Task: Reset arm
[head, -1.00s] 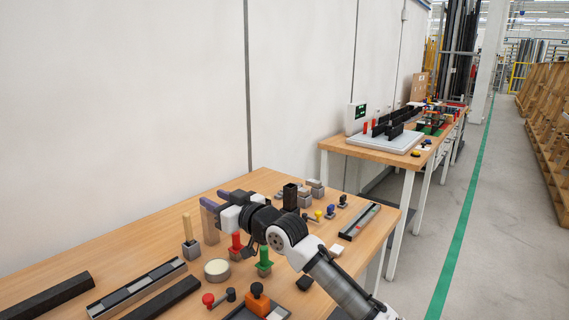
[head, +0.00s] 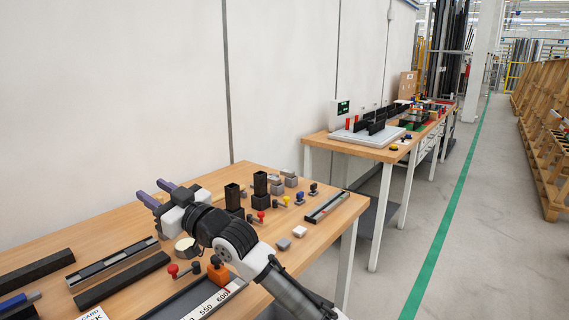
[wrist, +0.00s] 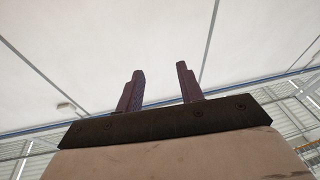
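My gripper (head: 158,193) is in the head view above the left part of the near wooden table (head: 232,178), pointing to the far left. Its two purple fingers stand apart with nothing between them. In the wrist view my gripper (wrist: 158,90) also shows open and empty, against the white wall and the ceiling. My arm reaches in from the bottom right of the head view and hides part of the table.
Dark bars (head: 122,280), a round pale tin (head: 185,247), an orange block (head: 217,270) and black square holders (head: 232,197) stand around my arm. A grooved rail (head: 327,206) lies at the right edge. A second table (head: 375,152) stands farther back.

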